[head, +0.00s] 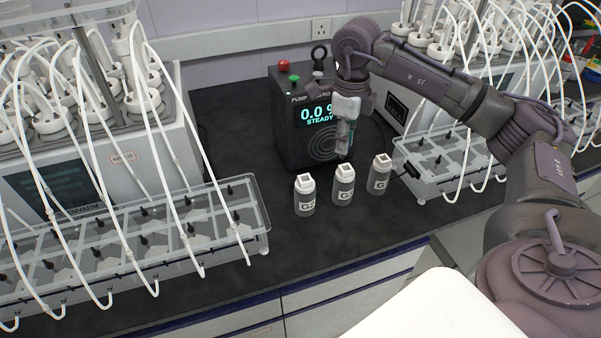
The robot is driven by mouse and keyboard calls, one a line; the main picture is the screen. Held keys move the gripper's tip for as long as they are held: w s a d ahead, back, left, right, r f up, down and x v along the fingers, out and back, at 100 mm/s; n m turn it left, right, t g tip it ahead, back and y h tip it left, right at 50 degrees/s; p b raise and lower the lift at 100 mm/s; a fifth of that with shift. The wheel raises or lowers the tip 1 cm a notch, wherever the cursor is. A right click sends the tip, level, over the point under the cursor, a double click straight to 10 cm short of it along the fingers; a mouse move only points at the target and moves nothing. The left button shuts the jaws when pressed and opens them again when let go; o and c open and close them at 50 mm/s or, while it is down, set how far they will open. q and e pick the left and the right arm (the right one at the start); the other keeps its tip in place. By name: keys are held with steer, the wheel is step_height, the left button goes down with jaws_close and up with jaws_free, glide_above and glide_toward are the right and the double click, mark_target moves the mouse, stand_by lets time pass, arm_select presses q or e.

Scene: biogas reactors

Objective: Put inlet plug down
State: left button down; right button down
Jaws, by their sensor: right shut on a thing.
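My right gripper (344,148) points down in front of the black pump box (300,128), above and behind the middle bottle. Its fingers are shut on the inlet plug, which is too small and too covered by the fingers to make out clearly. Three small bottles with white caps and G labels stand upright in a row on the dark bench: the left bottle (305,196), the middle bottle (344,186) and the right bottle (380,175). My left gripper is out of view.
Clear racks with white tubes stand at left (130,240) and right (445,160). The dark bench top (330,228) is free in front of the bottles.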

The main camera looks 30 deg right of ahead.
steer(key=w+a+f+p, duration=0.1)
steer(key=a, duration=0.1)
steer(key=w+a+f, duration=0.2)
steer(key=w+a+f+p, duration=0.1)
steer(key=w+a+f, duration=0.1)
steer(key=shift+w+a+p, duration=0.1)
steer(key=shift+a+p, duration=0.2)
step_height(320, 180, down, 3)
steer(key=shift+d+f+p, duration=0.1)
steer(key=shift+p, duration=0.7)
steer(key=shift+f, duration=0.3)
steer(key=shift+f, duration=0.2)
steer(key=c, duration=1)
jaws_free()
